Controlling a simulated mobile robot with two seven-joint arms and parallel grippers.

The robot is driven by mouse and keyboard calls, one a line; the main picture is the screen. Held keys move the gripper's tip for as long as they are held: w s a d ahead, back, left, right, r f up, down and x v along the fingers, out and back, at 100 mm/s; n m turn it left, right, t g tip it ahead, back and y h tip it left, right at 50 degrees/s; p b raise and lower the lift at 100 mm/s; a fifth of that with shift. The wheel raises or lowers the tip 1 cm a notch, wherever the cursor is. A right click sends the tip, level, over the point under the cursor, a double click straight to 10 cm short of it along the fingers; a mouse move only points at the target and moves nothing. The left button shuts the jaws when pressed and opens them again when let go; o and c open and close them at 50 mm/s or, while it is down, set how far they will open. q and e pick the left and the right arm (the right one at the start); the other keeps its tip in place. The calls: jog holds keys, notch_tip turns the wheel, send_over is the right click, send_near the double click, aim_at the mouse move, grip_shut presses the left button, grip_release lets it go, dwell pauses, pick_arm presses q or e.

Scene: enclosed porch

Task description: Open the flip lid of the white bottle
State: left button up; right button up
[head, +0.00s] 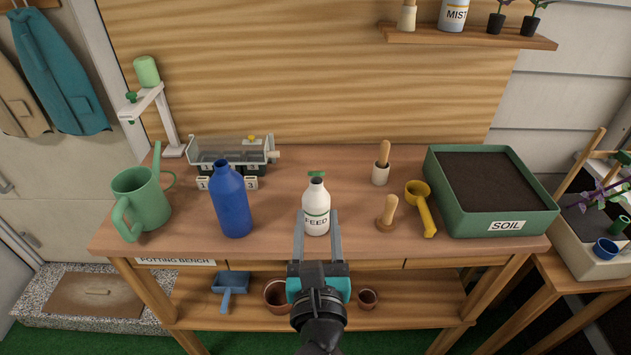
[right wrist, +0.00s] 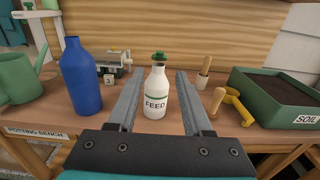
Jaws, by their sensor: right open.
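The white bottle (head: 316,210) stands upright on the potting bench, with a green band and the word FEED. It also shows in the right wrist view (right wrist: 156,98). Its small green lid (head: 316,174) is at the top of the neck; I cannot tell for sure whether it is raised. My right gripper (head: 317,213) is open and empty. Its two fingers point at the bottle, one on each side, with visible gaps in the right wrist view. My left gripper is not in view.
On the bench (head: 275,243), a blue bottle (head: 232,205) and green watering can (head: 146,202) stand left. A wooden-handled tool (head: 387,212), yellow scoop (head: 421,208) and green soil tray (head: 448,213) are right. A clear-fronted box (head: 230,150) stands behind. Bare bench top lies around the white bottle.

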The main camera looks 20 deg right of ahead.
aim_at(316, 176)
jog(key=x, duration=1)
jog(key=shift+f+b, duration=0.1)
jog(key=shift+b, duration=0.2)
grip_shut()
